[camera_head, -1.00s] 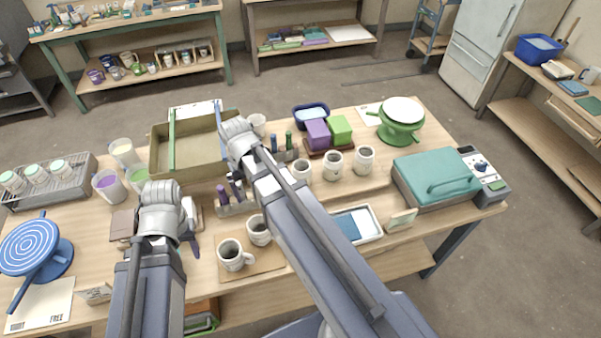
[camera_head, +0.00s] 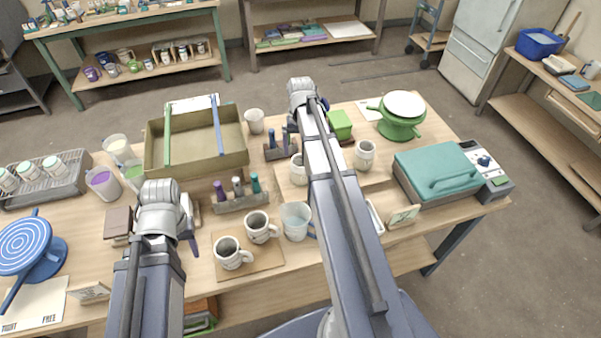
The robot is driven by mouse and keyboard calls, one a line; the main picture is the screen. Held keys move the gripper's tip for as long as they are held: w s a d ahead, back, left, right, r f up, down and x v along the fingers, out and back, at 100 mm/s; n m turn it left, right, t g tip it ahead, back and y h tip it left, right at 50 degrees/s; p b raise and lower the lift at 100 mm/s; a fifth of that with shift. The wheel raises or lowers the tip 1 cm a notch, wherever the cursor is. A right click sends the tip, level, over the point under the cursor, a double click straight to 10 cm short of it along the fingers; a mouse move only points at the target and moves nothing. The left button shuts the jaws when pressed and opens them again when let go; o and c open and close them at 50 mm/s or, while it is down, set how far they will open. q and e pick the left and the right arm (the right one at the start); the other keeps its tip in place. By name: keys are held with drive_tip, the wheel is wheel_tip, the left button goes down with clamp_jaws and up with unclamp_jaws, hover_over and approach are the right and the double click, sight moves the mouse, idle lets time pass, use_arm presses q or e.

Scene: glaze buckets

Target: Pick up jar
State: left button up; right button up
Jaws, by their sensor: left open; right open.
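Three small white jars with pale green lids stand in a grey wire rack at the far left of the table: a left jar (camera_head: 7,181), a middle jar (camera_head: 28,170) and a right jar (camera_head: 54,167). My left gripper (camera_head: 189,229) is open over the table's front left, to the right of the rack and apart from it. My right gripper (camera_head: 318,103) is open near the table's back edge, far from the jars. Its fingers are mostly hidden by my own wrist. I see nothing held in either gripper.
Beakers with purple (camera_head: 103,183) and green (camera_head: 133,172) contents stand beside the rack. A blue banding wheel (camera_head: 30,250) is in front of it. An olive box (camera_head: 235,160), mugs (camera_head: 231,253) and a clear jug (camera_head: 296,221) fill the middle.

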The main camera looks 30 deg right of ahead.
sight(300, 165)
use_arm(q)
drive_tip(key=shift+f+b, duration=2.7)
drive_tip(key=shift+f, duration=0.2)
use_arm(e)
drive_tip(key=shift+f, duration=2.9)
drive_tip(key=shift+f, duration=0.1)
use_arm(q)
wheel_tip(300, 165, down, 6)
drive_tip(key=b, duration=0.6)
use_arm(e)
wheel_tip(300, 165, down, 6)
drive_tip(key=c, duration=1.4)
use_arm(q)
drive_tip(key=shift+r, duration=0.1)
